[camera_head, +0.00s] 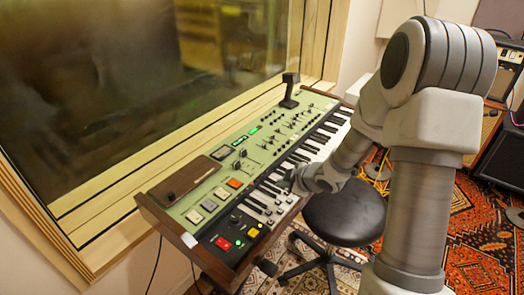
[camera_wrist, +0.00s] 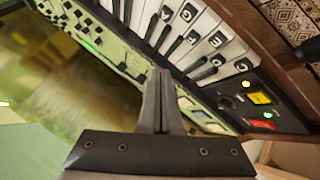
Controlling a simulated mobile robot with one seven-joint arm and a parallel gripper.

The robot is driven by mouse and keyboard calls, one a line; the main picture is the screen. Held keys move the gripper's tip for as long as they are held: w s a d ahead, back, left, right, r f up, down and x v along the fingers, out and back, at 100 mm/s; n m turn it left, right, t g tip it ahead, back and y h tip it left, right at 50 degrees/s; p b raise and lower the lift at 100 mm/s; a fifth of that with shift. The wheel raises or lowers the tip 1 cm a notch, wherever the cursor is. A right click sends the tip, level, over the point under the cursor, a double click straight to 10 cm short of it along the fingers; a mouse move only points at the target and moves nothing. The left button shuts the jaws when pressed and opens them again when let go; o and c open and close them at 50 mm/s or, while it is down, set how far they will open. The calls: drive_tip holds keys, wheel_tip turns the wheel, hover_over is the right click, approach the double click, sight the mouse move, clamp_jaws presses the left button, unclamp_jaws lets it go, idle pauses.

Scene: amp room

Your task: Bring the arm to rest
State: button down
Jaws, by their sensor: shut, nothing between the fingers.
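My gripper (camera_wrist: 160,78) shows in the wrist view with its two fingers together and nothing between them. It is above the green synthesizer keyboard (camera_wrist: 118,62), close to the black and white keys. In the head view my arm reaches in from the right, bends at the elbow and extends left over the keys of the keyboard (camera_head: 203,190). The gripper's fingertips are hard to make out in the head view. I cannot tell whether the fingers touch the keyboard.
A black round stool (camera_head: 345,212) stands under the arm on a patterned rug (camera_head: 480,235). A wood-framed window (camera_head: 130,90) is behind the keyboard. Amplifiers (camera_head: 503,158) stand at right.

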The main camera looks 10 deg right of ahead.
drive_tip(key=s+d+r+m+h+p, duration=0.25)
drive_tip(key=s+r+m, duration=0.2)
drive_tip(key=r, duration=0.65)
drive_tip(key=s+d+r+m+h+p, duration=0.25)
drive_tip(key=s+r+m+h, duration=0.2)
drive_tip(key=r, duration=0.65)
drive_tip(key=s+a+r+m+g+y+p, duration=0.1)
drive_tip(key=s+a+r, duration=0.1)
drive_tip(key=s, duration=0.4)
drive_tip(key=s+a+r+m+y+p, duration=0.1)
drive_tip(key=s+a+r+m, duration=0.1)
drive_tip(key=s+r, duration=0.2)
drive_tip(key=s+a+r+m+g+p, duration=0.1)
drive_tip(key=s+r+m, duration=0.1)
drive_tip(key=s, duration=0.7)
drive_tip(key=shift+s+a+r+g+y, duration=0.15)
drive_tip(key=shift+a+r+g+y, duration=0.15)
drive_tip(key=shift+a+r+y, duration=0.1)
